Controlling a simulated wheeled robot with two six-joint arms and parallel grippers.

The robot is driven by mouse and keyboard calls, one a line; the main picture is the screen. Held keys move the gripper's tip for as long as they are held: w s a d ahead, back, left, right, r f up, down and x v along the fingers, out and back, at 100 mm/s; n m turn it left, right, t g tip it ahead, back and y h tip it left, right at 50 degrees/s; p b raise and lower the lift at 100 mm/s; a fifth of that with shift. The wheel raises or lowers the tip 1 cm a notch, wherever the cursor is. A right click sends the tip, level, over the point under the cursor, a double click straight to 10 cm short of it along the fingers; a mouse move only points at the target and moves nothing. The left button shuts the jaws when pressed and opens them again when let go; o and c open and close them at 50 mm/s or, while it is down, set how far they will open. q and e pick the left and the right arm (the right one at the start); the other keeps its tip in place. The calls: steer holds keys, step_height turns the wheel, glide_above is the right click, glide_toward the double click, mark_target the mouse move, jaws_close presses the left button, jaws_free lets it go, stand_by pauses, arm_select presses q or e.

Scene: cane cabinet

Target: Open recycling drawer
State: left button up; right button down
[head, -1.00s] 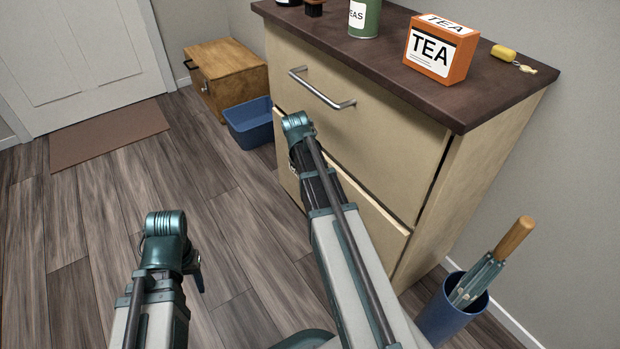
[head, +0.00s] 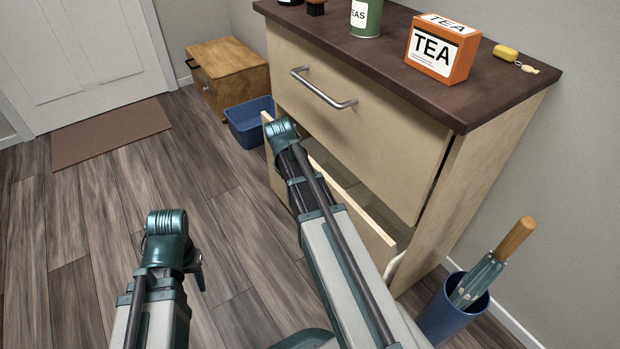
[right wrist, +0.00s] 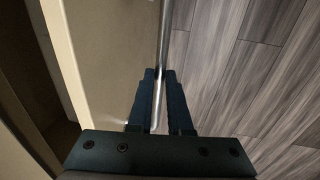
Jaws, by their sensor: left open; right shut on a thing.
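The cabinet (head: 452,190) has an upper drawer (head: 385,130) that is shut, with a silver bar handle (head: 322,92). The lower drawer (head: 372,222) stands partly out, and its dark interior shows behind the front panel. In the right wrist view, my right gripper (right wrist: 159,78) is shut on the lower drawer's silver handle (right wrist: 164,30), one finger on each side of the bar. The head view hides this grip behind my right arm. My left gripper (head: 198,276) is open and empty over the floor, away from the cabinet, and partly hidden by its own wrist.
A blue bin (head: 250,122) stands beside the cabinet's far end, near a wooden box (head: 228,72). A blue holder (head: 452,318) with an umbrella is at the right. A tea box (head: 442,50) and green tin (head: 366,17) stand on top.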

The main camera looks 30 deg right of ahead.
steer(key=a, duration=0.6)
steer(key=shift+s, duration=0.3)
steer(key=c, duration=0.8)
jaws_free()
steer(key=shift+c, duration=0.2)
step_height(320, 180, up, 14)
steer(key=a+p, duration=0.2)
steer(key=p, duration=1.1)
steer(key=shift+a+f, duration=0.25)
steer(key=shift+a, duration=0.1)
steer(key=shift+s, duration=0.1)
